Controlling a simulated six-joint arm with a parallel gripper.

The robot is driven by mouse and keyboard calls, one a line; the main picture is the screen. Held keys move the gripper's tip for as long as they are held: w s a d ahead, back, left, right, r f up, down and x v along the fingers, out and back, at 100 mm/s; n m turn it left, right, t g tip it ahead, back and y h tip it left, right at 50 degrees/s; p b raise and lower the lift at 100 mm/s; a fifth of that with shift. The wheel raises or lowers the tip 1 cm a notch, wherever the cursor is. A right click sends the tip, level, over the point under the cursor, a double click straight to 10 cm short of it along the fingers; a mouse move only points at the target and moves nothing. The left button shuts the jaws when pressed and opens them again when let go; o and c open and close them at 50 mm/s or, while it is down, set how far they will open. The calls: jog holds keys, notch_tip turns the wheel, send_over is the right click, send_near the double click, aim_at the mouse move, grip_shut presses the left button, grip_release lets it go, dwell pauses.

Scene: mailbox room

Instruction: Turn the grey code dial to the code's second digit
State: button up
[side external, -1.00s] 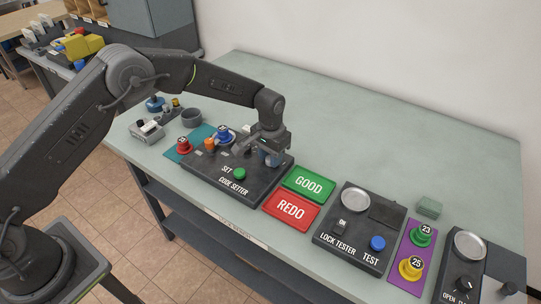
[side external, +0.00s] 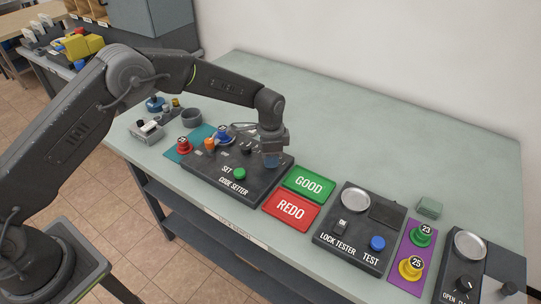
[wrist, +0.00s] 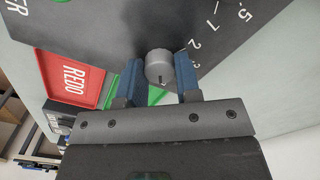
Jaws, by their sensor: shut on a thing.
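The grey code dial (wrist: 159,66) is a round knob on the dark code setter panel (wrist: 100,28). My gripper (wrist: 160,72) has its two blue fingers on either side of the dial and is shut on it. A small mark shows on the dial's lower side in the wrist view. Digits, including 1 and 2, are printed on the panel to the upper right of the dial; I cannot tell which one is selected. In the side view my gripper (side external: 271,160) points down at the right end of the code setter (side external: 214,184) and hides the dial.
Green GOOD (side external: 309,184) and red REDO (side external: 291,210) plates lie right of the code setter. The lock tester (side external: 350,250) is farther right. Red (side external: 184,145), orange (side external: 209,143) and blue (side external: 224,134) pieces stand left of my gripper. The table behind is clear.

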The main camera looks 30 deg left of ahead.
jog(key=shift+m, duration=0.3)
jog(key=o, duration=0.9)
jog(key=shift+r, duration=6.9)
